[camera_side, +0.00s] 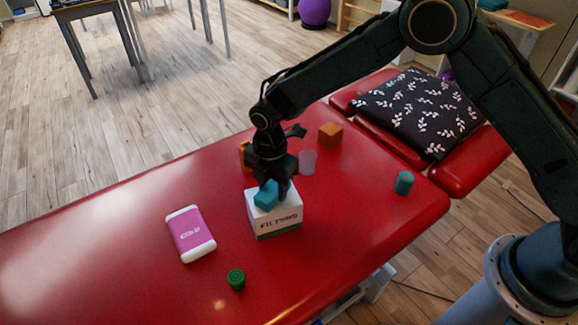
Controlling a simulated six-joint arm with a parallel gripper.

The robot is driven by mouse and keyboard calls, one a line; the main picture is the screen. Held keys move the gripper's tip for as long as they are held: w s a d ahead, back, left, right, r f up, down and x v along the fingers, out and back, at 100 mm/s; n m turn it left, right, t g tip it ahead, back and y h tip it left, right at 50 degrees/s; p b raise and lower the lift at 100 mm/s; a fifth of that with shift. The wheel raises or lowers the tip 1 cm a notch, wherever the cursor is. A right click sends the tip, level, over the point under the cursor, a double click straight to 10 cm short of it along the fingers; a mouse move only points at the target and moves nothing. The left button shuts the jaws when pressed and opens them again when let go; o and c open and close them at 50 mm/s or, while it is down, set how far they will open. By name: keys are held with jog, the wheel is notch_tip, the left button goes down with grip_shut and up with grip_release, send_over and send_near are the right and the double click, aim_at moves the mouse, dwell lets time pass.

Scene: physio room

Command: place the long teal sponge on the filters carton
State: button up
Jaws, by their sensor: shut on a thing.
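The long teal sponge (266,196) is at the top of the white filters carton (276,224), toward its left side. My gripper (272,182) points down over the carton and is shut on the sponge, hiding part of it. The sponge appears to touch or sit just above the carton's top; I cannot tell which. The carton stands upright on the red treatment table (120,245), with its lettered side facing the camera.
A pink and white pack (190,234) lies left of the carton, a green cap (236,279) in front. Behind stand an orange-brown cube (330,135), a translucent cup (307,162) and a partly hidden orange object (244,154). A teal cylinder (403,183) is right, near a patterned pillow (422,111).

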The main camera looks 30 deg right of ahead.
aim_at(273, 187)
jog(key=shift+f, duration=0.1)
jog(key=o, duration=0.9)
jog(key=shift+o, duration=0.2)
notch_tip(273, 187, up, 12)
dwell(0.4)
dwell(0.5)
